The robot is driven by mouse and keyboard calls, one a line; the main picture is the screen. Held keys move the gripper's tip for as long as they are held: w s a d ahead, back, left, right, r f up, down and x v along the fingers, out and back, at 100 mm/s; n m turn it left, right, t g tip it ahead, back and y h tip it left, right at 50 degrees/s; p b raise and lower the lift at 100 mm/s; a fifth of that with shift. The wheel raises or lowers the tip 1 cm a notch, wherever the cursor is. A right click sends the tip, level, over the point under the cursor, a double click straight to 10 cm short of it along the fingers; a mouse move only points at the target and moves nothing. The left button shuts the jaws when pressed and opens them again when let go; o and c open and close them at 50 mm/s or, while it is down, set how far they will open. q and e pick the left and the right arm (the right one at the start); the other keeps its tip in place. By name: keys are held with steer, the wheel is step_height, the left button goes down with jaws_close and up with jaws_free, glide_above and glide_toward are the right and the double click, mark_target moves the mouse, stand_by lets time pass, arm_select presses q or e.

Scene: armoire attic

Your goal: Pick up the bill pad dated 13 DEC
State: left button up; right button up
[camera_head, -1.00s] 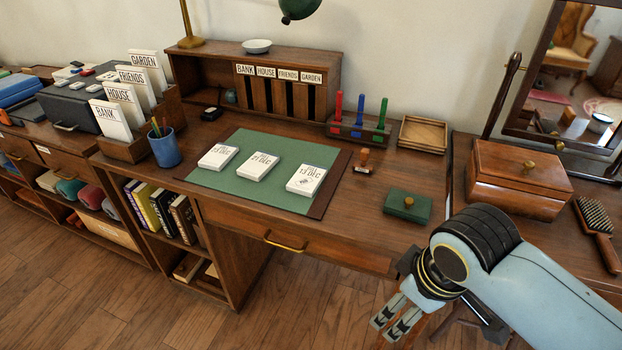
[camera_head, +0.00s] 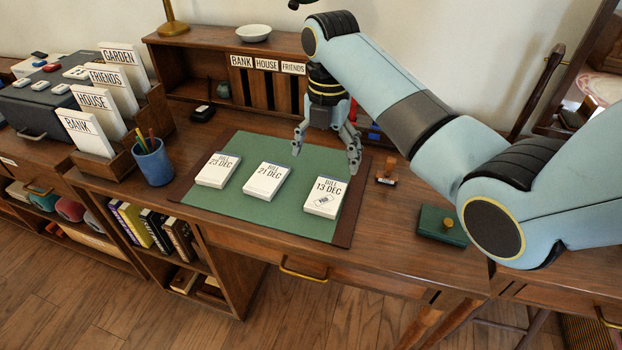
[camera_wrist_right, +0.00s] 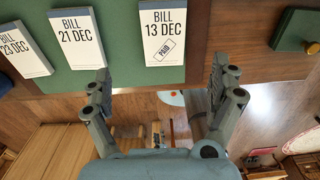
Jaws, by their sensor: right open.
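The bill pad dated 13 DEC (camera_head: 325,197) lies flat at the right end of the green desk mat (camera_head: 285,216). It is white, with a small stamped mark below the date. In the right wrist view the pad (camera_wrist_right: 162,45) shows the stamp PAID. Beside it lie the 21 DEC pad (camera_head: 264,182) and the 23 DEC pad (camera_head: 217,170). My right gripper (camera_head: 326,156) is open and empty, pointing down above the mat, just behind the 13 DEC pad. In the right wrist view its fingers (camera_wrist_right: 166,88) are spread wide. My left gripper is not in view.
A wooden stamp (camera_head: 386,172) and a green box (camera_head: 441,224) with a brass knob stand right of the mat. A blue pen cup (camera_head: 154,164) stands to the left. The pigeonhole unit (camera_head: 205,62) rises behind the mat.

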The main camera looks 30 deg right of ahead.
mark_target(325, 198)
steer(key=shift+s+f, duration=0.35)
steer(key=shift+f, duration=0.3)
steer(key=shift+s+f, duration=0.35)
steer(key=shift+f, duration=0.25)
step_height(325, 198, down, 2)
steer(key=shift+w+f+b, duration=0.1)
steer(key=shift+w+b, duration=0.05)
steer(key=shift+b, duration=0.15)
steer(key=shift+w+f, duration=0.1)
steer(key=shift+f, duration=0.2)
steer(key=f, duration=0.4)
steer(key=shift+s+a+f+b, duration=0.25)
steer(key=shift+a+b, duration=0.05)
steer(key=shift+f, duration=0.15)
steer(key=c, duration=1.1)
steer(key=shift+c, duration=1)
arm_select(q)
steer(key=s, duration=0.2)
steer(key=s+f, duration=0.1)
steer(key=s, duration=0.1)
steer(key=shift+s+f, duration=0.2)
